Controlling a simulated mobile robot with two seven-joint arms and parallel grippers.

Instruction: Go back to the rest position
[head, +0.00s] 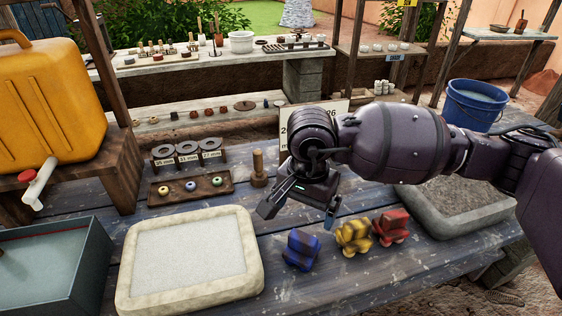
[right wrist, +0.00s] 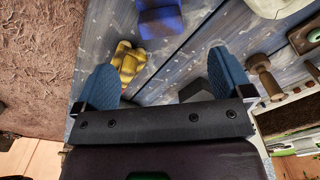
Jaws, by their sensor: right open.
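My right gripper (head: 299,207) is open and empty, held above the blue-grey wooden table (head: 290,285). Its two blue fingers stand wide apart in the right wrist view (right wrist: 165,85). On the table in front of it stand a blue figure (head: 301,249), a yellow figure (head: 353,236) and a red figure (head: 391,227), side by side. The yellow figure (right wrist: 130,62) and the blue figure (right wrist: 160,18) also show in the right wrist view, apart from the fingers. My left gripper is not in the frames.
A pale tray (head: 128,285) lies left, a grey tray (head: 430,222) right behind my arm. A wooden peg (head: 258,168), ring rack (head: 186,149) and bead board (head: 190,186) stand behind. A yellow container (head: 50,95) and blue bucket (head: 474,105) flank the area.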

